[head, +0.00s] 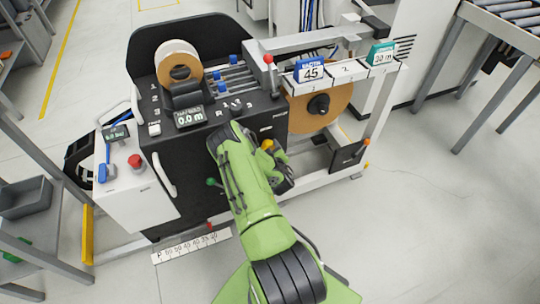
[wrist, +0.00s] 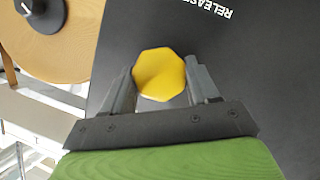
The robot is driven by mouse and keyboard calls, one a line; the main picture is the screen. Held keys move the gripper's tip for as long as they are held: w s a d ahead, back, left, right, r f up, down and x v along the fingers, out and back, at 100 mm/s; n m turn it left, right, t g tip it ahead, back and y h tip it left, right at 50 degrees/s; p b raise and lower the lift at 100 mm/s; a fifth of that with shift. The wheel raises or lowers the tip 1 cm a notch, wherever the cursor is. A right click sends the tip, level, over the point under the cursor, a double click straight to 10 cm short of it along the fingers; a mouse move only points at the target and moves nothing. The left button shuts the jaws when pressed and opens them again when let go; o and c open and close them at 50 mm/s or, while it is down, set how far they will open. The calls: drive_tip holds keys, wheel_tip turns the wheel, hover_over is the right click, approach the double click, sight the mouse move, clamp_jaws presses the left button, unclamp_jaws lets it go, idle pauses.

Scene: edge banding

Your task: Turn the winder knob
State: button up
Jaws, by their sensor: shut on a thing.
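A yellow knob (wrist: 159,75) with a faceted rim sits on the dark front panel of the machine, near white lettering that reads "RELEASE". It also shows in the head view (head: 267,145), partly covered by my arm. My gripper (wrist: 160,82) has one finger on each side of the yellow knob and is shut on it. In the head view my green arm reaches up to the panel and hides much of the gripper (head: 274,152). No part of the view names a winder knob legibly.
A tan roll (head: 335,108) with a black hub (head: 318,105) is right of the panel. Open floor (head: 440,210) lies to the right.

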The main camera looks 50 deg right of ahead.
drive_tip(key=shift+f+n+b, duration=0.25)
drive_tip(key=shift+n+b, duration=0.15)
drive_tip(key=shift+b, duration=0.6)
drive_tip(key=shift+r+h, duration=0.1)
drive_tip(key=shift+h, duration=0.2)
drive_tip(key=o, duration=1)
drive_tip(key=p+v, duration=0.1)
drive_tip(key=v, duration=0.7)
drive_tip(key=p+v, duration=0.1)
drive_tip(key=v, duration=0.7)
drive_tip(key=shift+w+r, duration=0.15)
drive_tip(key=shift+r, duration=0.1)
drive_tip(key=shift+w, duration=0.1)
